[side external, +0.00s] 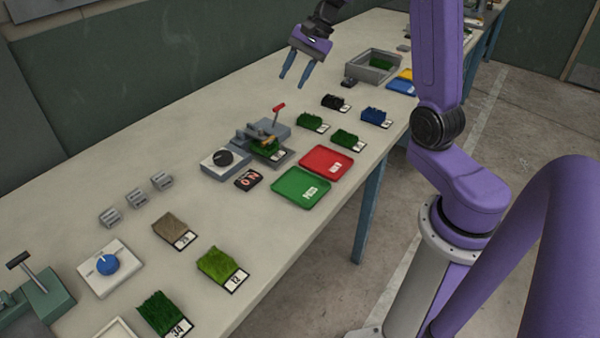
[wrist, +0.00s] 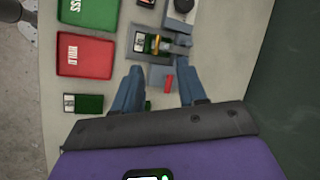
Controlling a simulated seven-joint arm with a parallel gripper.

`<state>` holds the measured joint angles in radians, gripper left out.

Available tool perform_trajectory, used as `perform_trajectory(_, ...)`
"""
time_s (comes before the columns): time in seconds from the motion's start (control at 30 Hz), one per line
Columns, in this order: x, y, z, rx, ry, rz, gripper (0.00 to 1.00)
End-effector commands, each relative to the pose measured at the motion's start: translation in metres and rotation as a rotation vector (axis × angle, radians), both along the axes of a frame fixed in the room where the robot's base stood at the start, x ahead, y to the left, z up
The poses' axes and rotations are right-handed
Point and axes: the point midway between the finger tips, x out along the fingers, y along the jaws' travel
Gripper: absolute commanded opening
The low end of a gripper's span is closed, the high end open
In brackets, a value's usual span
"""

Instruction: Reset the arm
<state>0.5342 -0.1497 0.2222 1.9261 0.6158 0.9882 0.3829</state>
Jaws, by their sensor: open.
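My gripper (side external: 297,69) is open and empty, raised above the far half of the table in the side external view. In the wrist view its two blue-grey fingers (wrist: 158,92) stand apart, with the clamp fixture showing beyond and between them. The fixture (side external: 265,140) has a red-handled lever (side external: 278,111) and holds a green turf sample (side external: 266,149). Nothing touches the fingers.
A red tray (side external: 326,162) and a green tray (side external: 301,188) lie beside the fixture. Several labelled turf samples, including a blue one (side external: 374,116), are spread about. A grey bin (side external: 371,66) stands farther back. The table (side external: 200,120) is bare along its wall side.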

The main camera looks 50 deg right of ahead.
Motion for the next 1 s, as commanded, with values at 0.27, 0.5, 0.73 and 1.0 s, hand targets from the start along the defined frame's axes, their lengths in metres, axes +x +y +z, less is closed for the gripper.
perform_trajectory(0.27,-0.047,0.084,-0.003,-0.118,-0.010,0.427,0.41)
perform_trajectory(0.5,-0.101,0.134,-0.007,-0.215,-0.041,0.789,0.41)
perform_trajectory(0.73,-0.159,0.163,-0.012,-0.304,-0.092,1.137,0.41)
perform_trajectory(1.0,-0.226,0.175,-0.018,-0.404,-0.179,1.547,0.41)
